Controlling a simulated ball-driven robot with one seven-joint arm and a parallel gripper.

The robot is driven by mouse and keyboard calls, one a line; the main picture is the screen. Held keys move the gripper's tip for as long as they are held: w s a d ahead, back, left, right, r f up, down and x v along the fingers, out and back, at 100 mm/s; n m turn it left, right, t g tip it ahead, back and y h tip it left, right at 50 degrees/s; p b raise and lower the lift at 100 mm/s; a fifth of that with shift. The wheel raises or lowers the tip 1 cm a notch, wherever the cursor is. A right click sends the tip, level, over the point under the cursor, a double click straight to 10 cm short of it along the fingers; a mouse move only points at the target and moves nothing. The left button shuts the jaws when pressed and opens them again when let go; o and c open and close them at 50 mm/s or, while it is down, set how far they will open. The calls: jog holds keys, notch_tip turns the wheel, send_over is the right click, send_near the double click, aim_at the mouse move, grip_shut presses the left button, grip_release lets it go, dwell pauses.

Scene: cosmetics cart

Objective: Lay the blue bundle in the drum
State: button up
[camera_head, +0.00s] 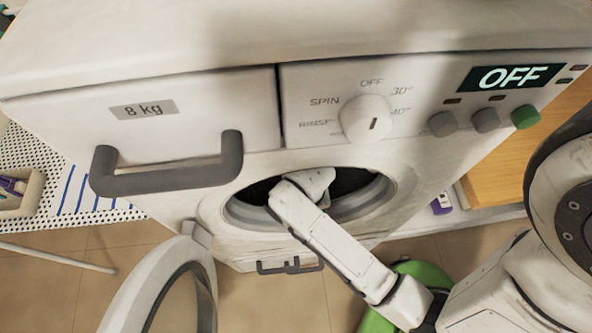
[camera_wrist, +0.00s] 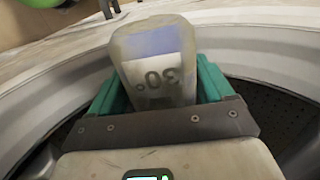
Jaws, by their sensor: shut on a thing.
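My gripper (camera_wrist: 160,88), with teal fingers, is shut on a bundle (camera_wrist: 150,48) in the wrist view. The bundle is pale grey with a blue patch and a label reading 30° upside down. In the head view my gripper (camera_head: 312,184) is at the mouth of the washing machine's drum (camera_head: 352,182), and my arm reaches in from the lower right. The bundle cannot be made out there. In the wrist view the grey ring of the opening curves around the gripper, and the dark perforated drum wall (camera_wrist: 268,112) shows at right.
The round door (camera_head: 150,285) hangs open at lower left. A grey drawer handle (camera_head: 165,178) juts out above left of the opening. The dial (camera_head: 366,118) is above it, and the display (camera_head: 510,77) reads OFF. A green object (camera_head: 425,272) is on the floor beneath my arm.

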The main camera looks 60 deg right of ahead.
jog(key=w+d, duration=0.3)
jog(key=w+d+f, duration=0.1)
jog(key=w+d, duration=0.1)
jog(key=d, duration=0.2)
jog(key=w+d+f, duration=0.1)
jog(key=w+d, duration=0.2)
jog(key=d, duration=0.1)
jog(key=shift+w+f, duration=0.2)
jog(key=shift+w, duration=0.1)
notch_tip(320, 180, down, 4)
jog(key=shift+d+f+b, duration=0.1)
jog(key=shift+b, duration=0.2)
jog(key=shift+w+d+f, duration=0.15)
jog(key=shift+f, duration=0.05)
jog(key=shift+f, duration=0.1)
jog(key=o, duration=1.1)
jog(key=shift+c, duration=0.2)
notch_tip(320, 180, up, 8)
jog(key=p, duration=0.1)
jog(key=shift+f, duration=0.15)
